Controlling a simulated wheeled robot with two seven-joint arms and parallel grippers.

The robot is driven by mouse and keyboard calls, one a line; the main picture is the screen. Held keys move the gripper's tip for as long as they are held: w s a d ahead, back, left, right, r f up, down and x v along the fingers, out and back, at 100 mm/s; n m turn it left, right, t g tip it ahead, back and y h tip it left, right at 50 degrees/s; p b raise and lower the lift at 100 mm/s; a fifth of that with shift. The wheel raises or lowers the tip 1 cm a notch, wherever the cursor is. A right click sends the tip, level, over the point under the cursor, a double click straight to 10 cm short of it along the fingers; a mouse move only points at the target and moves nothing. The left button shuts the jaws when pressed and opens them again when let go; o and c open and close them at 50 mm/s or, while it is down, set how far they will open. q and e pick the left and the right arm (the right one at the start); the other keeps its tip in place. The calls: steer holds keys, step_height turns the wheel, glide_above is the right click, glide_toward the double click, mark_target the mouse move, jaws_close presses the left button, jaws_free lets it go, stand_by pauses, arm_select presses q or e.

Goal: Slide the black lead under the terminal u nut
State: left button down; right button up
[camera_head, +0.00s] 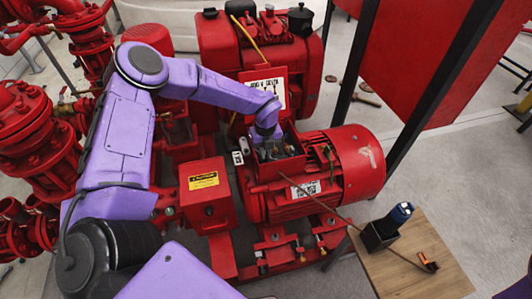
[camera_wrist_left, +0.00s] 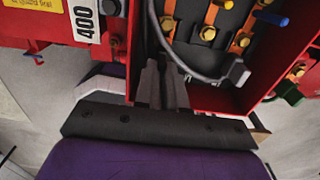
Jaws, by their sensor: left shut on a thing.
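The black lead (camera_wrist_left: 196,73) is a dark cable that curves through the open red terminal box (camera_wrist_left: 257,98) and ends in a grey block-like tip (camera_wrist_left: 236,71) at the right. My left gripper (camera_head: 266,149) reaches down into the box in the head view. In the left wrist view its fingers (camera_wrist_left: 162,66) are close together, shut on the lead beside its curve. Brass terminal nuts (camera_wrist_left: 208,33) sit on orange bars above the lead in the picture. I cannot tell which one is the u nut. The lead's tip looks apart from the nuts. My right gripper is out of view.
A blue-ended lead (camera_wrist_left: 270,18) lies near the nuts. The box's red walls close in around my fingers. The red motor (camera_head: 340,165) stands to the right. A wooden table (camera_head: 435,245) holds a black holder with a blue-topped tool (camera_head: 398,215).

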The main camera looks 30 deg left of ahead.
arm_select(q)
steer(key=shift+w+a, duration=0.2)
steer(key=shift+a, duration=0.05)
steer(key=c, duration=0.8)
jaws_free()
steer(key=shift+f, duration=0.1)
